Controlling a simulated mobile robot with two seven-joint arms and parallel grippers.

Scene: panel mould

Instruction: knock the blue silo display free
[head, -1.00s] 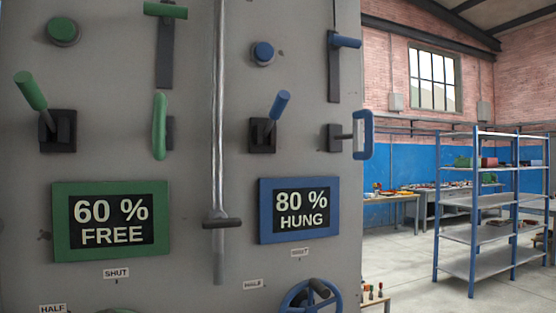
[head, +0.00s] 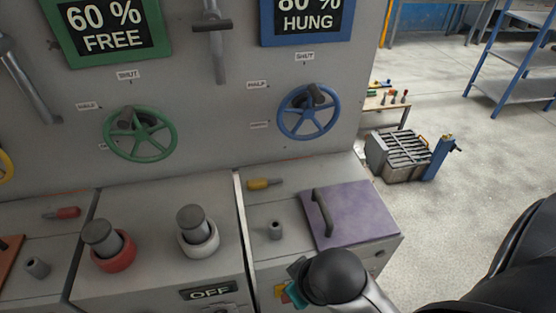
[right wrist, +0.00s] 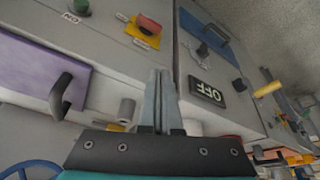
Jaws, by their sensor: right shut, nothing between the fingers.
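The blue-framed silo display (head: 307,21) is cut off by the top edge of the head view; it reads 80 %, with HUNG below. The green-framed display (head: 116,30) to its left reads 60 % FREE. A blue handwheel (head: 308,112) is on the panel below the blue display. My right gripper (right wrist: 160,75) is shut and empty in the right wrist view, in front of the lower cabinets. In the head view only my right wrist shows, well below the blue display; its fingers are hidden. My left gripper is not in view.
A green handwheel (head: 140,134) is left of the blue one. Below are a purple lid (head: 352,214) with a dark handle, a yellow-handled tool (head: 264,184) and two capped posts. An OFF plate (head: 208,291) is on the cabinet front. Open floor and a grey crate (head: 402,155) lie right.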

